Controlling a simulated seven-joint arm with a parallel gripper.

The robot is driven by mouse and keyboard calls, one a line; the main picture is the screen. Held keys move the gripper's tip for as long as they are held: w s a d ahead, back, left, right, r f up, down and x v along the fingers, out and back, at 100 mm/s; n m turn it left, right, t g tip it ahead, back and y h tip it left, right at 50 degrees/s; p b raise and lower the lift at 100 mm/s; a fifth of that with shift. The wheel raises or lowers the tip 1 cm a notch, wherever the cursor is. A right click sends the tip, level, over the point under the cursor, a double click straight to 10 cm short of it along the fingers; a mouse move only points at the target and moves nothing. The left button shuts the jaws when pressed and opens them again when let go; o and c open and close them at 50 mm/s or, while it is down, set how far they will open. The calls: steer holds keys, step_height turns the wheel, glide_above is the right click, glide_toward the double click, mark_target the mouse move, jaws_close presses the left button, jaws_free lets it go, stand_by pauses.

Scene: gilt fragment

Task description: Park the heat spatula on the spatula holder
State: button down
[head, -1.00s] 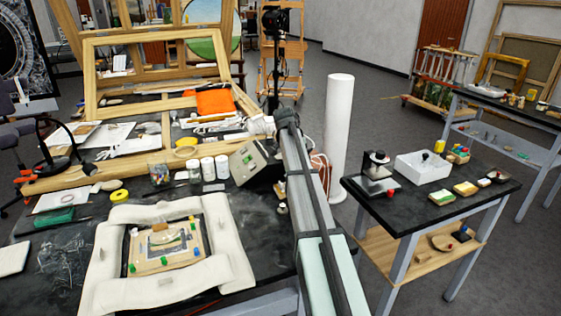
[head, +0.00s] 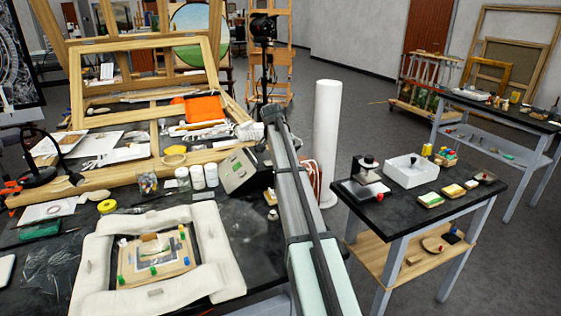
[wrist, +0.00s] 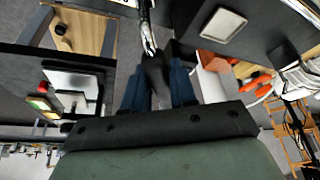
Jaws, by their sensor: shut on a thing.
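In the wrist view my gripper (wrist: 156,88) has its two blue fingers shut on the dark handle of the heat spatula (wrist: 157,72). A slim metallic part of the spatula extends past the fingertips toward the top of the picture. In the head view my arm covers the gripper and spatula. A grey control box (head: 243,170) with a sloped panel stands on the black worktable, left of my arm. A small pale object (head: 272,214) lies near the table edge; I cannot tell whether it is the spatula holder. The holder is not clearly identifiable in either view.
A tall white roll (head: 327,140) stands between tables.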

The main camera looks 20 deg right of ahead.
steer(key=w+a+r+n+t+y, duration=0.1)
steer(key=w+a+r+n+y, duration=0.1)
steer(key=w+n, duration=0.4)
steer(key=w+a+r+n+t+y, duration=0.1)
steer(key=w+r+n+y, duration=0.1)
steer(key=w+n, duration=0.4)
steer(key=shift+w+a+r, duration=0.4)
steer(key=shift+w+r, duration=0.2)
steer(key=shift+w, duration=0.15)
steer(key=shift+f, duration=0.2)
steer(key=shift+f, duration=3.1)
steer(key=shift+f, duration=0.1)
steer(key=c, duration=1.2)
jaws_free()
